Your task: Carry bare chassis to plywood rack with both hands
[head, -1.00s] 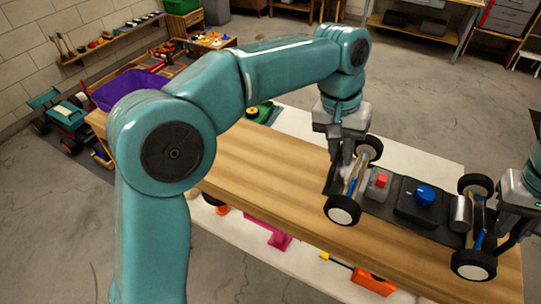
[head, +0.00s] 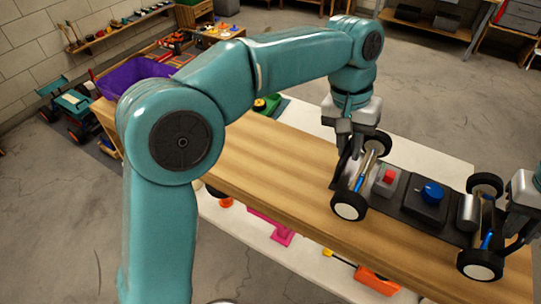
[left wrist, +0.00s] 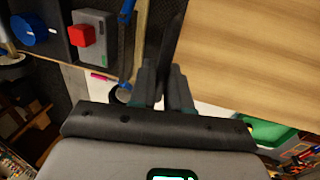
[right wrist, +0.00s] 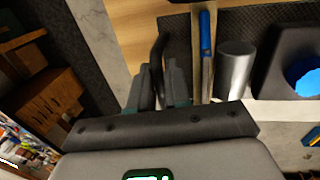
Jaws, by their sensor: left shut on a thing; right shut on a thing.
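The bare chassis (head: 400,208) is a dark plate with black, white-hubbed wheels at both ends. It carries a red-topped grey box, a blue-topped black block and a silver cylinder. My left gripper (head: 352,160) is shut on the chassis at its left end; the left wrist view shows its fingers (left wrist: 160,88) closed beside the red-topped box. My right gripper (head: 515,222) is shut on the right end, and its fingers (right wrist: 165,90) show near the silver cylinder in the right wrist view. The chassis is over the wooden bench top; I cannot tell whether it touches. I cannot identify the plywood rack.
The wooden bench top (head: 270,175) is clear left of the chassis. A purple bin (head: 135,78) and a blue toy truck (head: 68,105) are at the far left. An orange tool (head: 376,280) and a pink item (head: 272,229) lie on the lower white surface.

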